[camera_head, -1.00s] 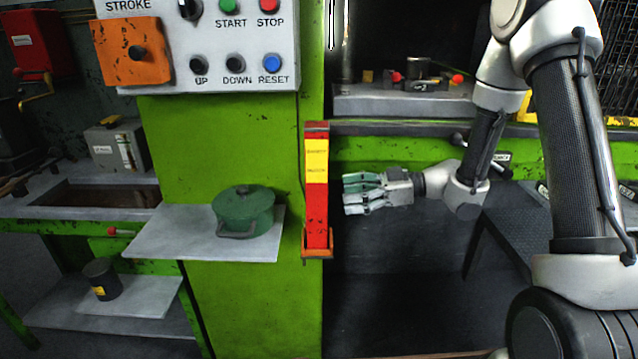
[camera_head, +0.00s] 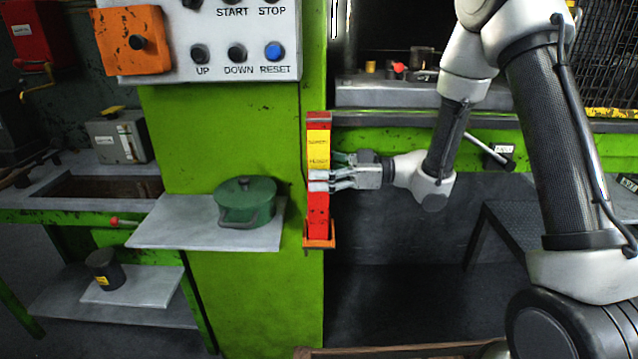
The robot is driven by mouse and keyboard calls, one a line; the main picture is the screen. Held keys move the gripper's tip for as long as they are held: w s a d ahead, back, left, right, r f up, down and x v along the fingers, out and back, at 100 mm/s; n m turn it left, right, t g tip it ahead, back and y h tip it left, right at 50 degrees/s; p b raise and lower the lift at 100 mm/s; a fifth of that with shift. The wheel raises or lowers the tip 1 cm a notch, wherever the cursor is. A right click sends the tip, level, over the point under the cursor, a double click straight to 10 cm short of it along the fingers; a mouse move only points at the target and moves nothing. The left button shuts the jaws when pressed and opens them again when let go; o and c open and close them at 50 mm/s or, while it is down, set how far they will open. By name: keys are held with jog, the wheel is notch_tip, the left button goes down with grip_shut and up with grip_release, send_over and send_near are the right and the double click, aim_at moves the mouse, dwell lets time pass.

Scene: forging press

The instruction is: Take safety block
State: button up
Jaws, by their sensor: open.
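The safety block (camera_head: 318,212) is a tall red bar with a yellow label on its upper half. It stands upright in an orange holder (camera_head: 319,241) on the right edge of the green press column. My gripper (camera_head: 322,176) is at the block's middle, coming from the right. Its fingers are open and reach across the block just below the yellow label. I cannot tell whether the fingers touch it, and the far finger is partly hidden behind the block.
A control panel (camera_head: 222,60) with an orange box (camera_head: 132,41) is above left. A green pot (camera_head: 246,204) sits on a grey shelf (camera_head: 165,228) left of the block. A lever (camera_head: 487,151) sticks out on the right. The space below my gripper is clear.

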grip_shut()
jog(key=shift+r, duration=0.15)
dwell(0.4)
